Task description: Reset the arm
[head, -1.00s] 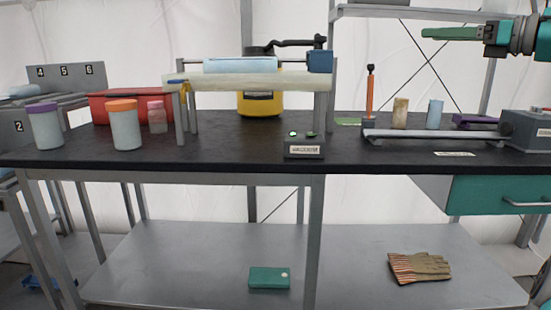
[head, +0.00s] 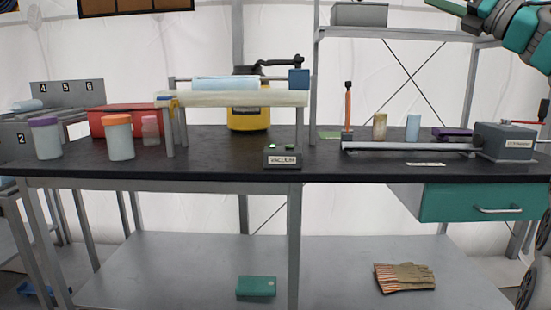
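My gripper (head: 450,7) is at the top right of the head view, raised above the upper shelf. Its dark green finger part points left, and the top edge of the view cuts it off. I cannot tell whether it is open or shut. No object shows clearly in it. My teal arm enters from the right edge, well clear of the black bench top (head: 230,170).
On the bench stand white jars with purple (head: 46,138) and orange (head: 119,138) lids, a red case (head: 112,119), a roller frame (head: 235,98), a yellow canister (head: 248,119) and a grey-railed device (head: 503,141). A grey shelf (head: 400,34) stands behind, below my gripper.

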